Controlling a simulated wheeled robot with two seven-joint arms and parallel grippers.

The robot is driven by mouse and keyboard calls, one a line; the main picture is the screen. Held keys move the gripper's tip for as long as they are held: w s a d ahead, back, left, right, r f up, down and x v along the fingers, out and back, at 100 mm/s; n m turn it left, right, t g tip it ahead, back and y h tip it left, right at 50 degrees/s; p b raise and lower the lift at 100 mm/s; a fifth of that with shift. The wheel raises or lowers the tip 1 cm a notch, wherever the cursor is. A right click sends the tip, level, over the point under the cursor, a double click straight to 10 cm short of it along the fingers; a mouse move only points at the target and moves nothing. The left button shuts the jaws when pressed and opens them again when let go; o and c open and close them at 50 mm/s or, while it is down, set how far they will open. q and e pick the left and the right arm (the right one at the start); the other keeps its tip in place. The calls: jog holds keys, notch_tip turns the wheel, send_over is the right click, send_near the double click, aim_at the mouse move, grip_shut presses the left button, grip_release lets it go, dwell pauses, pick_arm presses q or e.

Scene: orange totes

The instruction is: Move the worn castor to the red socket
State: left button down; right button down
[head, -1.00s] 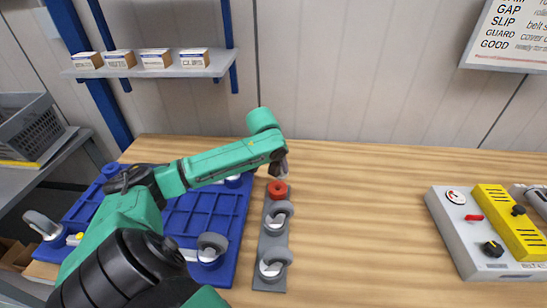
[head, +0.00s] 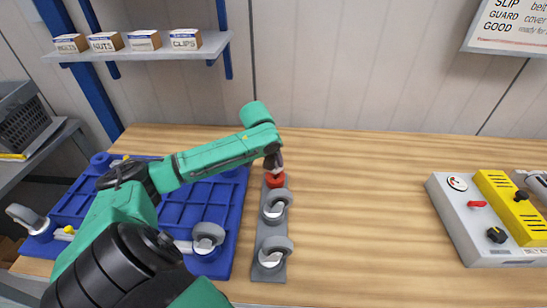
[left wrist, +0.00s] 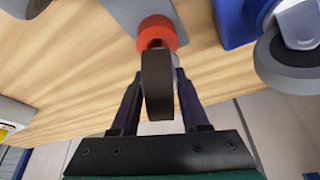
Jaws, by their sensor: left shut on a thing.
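My left gripper (head: 274,164) is shut on a castor with a dark wheel (left wrist: 157,85), which shows between the two fingers in the left wrist view. The red socket (head: 275,181) is at the far end of a grey strip (head: 262,225) on the bench. It also shows in the left wrist view (left wrist: 158,30), right beyond the held castor. The castor's stem end meets or overlaps the socket there; I cannot tell whether it is seated. My fingers hide most of the castor in the head view. My right gripper is not in view.
A blue tray (head: 222,200) with other castors lies to the left, under my arm. A control box (head: 468,232) stands at right. The bench between is clear.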

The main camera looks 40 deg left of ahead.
aim_at(274, 168)
pick_arm(q)
jog(key=shift+f, duration=0.1)
dwell(0.3)
jog(key=shift+f, duration=1.45)
jog(key=shift+d+p, duration=0.1)
jog(key=shift+p, duration=0.2)
jog(key=shift+f, duration=0.2)
dwell(0.4)
jog(key=shift+c, duration=1.6)
grip_release()
jog(key=shift+d, duration=0.1)
jog(key=shift+s, duration=0.1)
